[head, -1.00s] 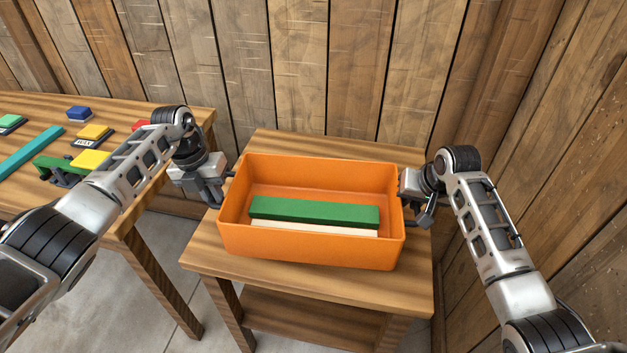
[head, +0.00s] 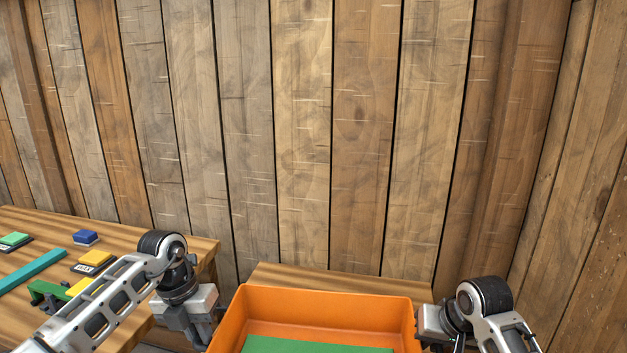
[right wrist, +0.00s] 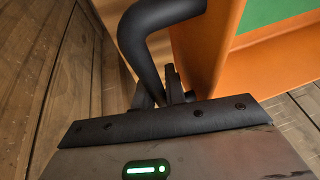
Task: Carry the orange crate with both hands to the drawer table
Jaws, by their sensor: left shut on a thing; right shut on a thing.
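The orange crate (head: 325,303) is at the bottom of the head view, cut off by the frame's lower edge. The right wrist view shows the crate's orange wall (right wrist: 203,45) beside the right gripper's dark fingers (right wrist: 176,86). The exact grip points are partly hidden. I cannot tell whether the crate touches the small table (head: 300,277) under it.
A wooden table (head: 120,240) on the left holds a blue block (head: 85,237), a yellow block (head: 96,258), a teal bar (head: 30,270) and other coloured pieces. A plank wall (head: 300,130) stands close behind, and another wooden wall (head: 590,190) closes the right side.

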